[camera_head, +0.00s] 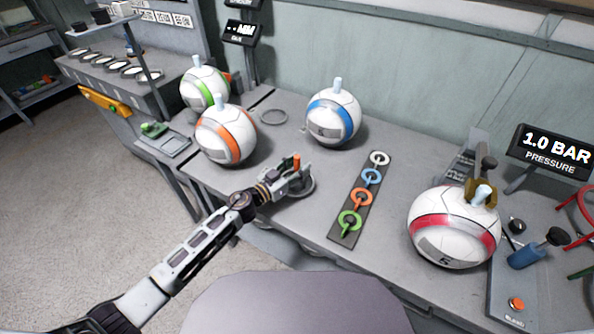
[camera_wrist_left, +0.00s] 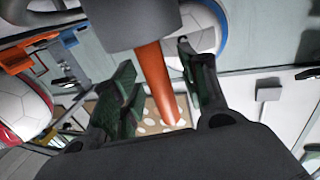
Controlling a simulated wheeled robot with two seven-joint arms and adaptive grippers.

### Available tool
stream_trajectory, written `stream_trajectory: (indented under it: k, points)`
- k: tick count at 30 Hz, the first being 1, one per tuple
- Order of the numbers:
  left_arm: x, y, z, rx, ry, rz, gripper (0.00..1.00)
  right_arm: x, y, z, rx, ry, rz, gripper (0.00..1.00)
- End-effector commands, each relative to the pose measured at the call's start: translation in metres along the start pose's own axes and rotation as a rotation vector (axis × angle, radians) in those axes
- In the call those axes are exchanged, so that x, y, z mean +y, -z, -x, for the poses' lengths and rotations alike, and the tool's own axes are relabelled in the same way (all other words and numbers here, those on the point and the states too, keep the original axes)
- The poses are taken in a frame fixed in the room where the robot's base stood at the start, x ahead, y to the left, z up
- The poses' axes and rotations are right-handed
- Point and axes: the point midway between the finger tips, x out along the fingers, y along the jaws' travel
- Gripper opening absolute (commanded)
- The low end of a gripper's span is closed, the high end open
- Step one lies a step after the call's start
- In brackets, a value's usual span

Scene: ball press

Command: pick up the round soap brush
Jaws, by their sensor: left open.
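An orange handle (camera_head: 296,160), apparently the round soap brush's, stands at my left gripper near the table's front edge. In the left wrist view the orange handle (camera_wrist_left: 155,78) runs between the two fingers, with a dark grey part at the top. A beige piece with white spots (camera_wrist_left: 140,118) shows at its lower end; I cannot tell whether it is the brush head. My left gripper (camera_head: 299,176) is open, its fingers on either side of the handle. A gap shows by the right finger; contact is not clear. My right gripper is not in view.
A dark ring (camera_head: 307,190) lies beneath the gripper. Balls with orange (camera_head: 226,146), green (camera_head: 203,97), blue (camera_head: 333,130) and red (camera_head: 453,238) bands stand on the table. A strip of coloured rings (camera_head: 346,228) lies right of the gripper. An empty ring (camera_head: 273,117) lies behind.

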Motion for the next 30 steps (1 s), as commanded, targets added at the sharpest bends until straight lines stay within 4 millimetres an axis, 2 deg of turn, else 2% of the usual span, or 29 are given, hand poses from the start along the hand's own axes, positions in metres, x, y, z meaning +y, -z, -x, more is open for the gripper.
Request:
stream_trajectory:
  k: [12,22,30]
  points:
    - [-0.0002,-0.0004,0.0003,-0.001,0.0,0.0,0.44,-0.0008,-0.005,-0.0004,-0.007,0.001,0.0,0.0]
    - [-0.0002,-0.0004,0.0004,-0.001,0.0,0.0,0.03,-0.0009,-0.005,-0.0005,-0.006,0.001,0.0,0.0]
    - [-0.0003,-0.0003,0.0004,-0.001,0.0,0.0,0.01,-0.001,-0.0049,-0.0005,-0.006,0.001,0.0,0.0]
